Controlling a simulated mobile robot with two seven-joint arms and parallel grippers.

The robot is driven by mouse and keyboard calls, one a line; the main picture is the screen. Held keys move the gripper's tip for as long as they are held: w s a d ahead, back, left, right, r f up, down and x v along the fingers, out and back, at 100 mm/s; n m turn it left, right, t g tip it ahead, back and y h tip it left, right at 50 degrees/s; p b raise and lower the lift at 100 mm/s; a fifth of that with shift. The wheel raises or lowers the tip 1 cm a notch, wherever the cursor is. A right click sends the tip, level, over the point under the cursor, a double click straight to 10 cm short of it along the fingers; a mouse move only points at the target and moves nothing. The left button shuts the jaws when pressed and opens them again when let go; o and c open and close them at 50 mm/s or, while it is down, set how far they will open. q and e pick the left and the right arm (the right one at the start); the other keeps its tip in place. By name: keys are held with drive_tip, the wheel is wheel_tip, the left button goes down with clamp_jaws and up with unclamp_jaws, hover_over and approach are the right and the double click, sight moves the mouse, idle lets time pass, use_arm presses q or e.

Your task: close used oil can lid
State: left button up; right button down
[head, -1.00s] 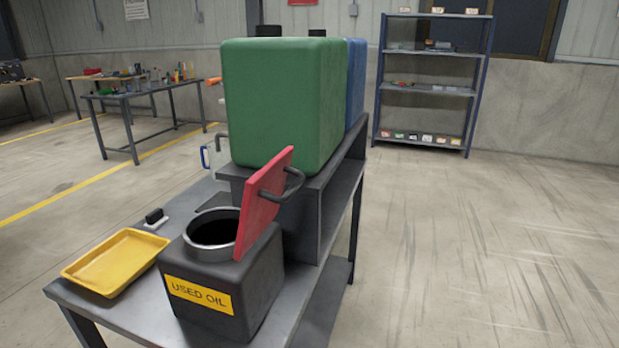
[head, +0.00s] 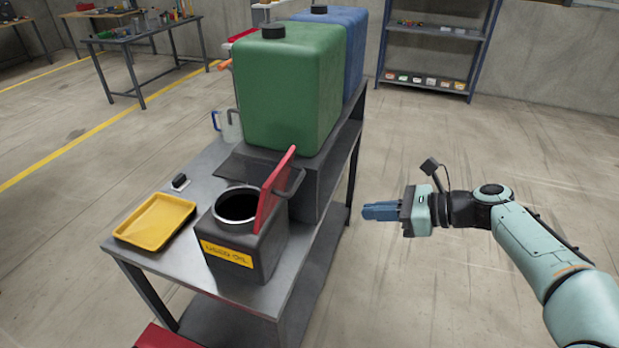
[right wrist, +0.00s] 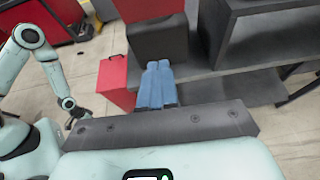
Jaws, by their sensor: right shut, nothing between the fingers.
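The black used oil can (head: 272,258) stands on the near end of the grey workbench, its yellow USED OIL label facing front. Its round metal-rimmed mouth is uncovered. The red lid (head: 272,188) stands up, tilted open on the can's right side, with a dark handle (head: 290,180) on its outer face. The can (right wrist: 160,40) and part of the lid (right wrist: 148,8) also show in the right wrist view. My right gripper (head: 366,211) is to the right of the bench, apart from the can and lid; its blue fingers (right wrist: 157,88) are together and empty.
A yellow tray (head: 155,222) lies left of the can. A green tank (head: 290,90) and a blue tank (head: 352,50) stand on the raised shelf (head: 335,140) behind it. A red object (head: 165,337) is below the bench front. The floor to the right is clear.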

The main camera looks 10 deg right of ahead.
sight(284, 194)
wheel_tip(284, 194, up, 4)
drive_tip(key=w+a+f, duration=0.1)
drive_tip(key=w+a, duration=0.5)
drive_tip(key=a, duration=0.5)
drive_tip(key=shift+w+f+y, duration=0.2)
drive_tip(key=shift+w+y, duration=0.05)
drive_tip(key=shift+y, duration=0.15)
drive_tip(key=shift+a, duration=0.1)
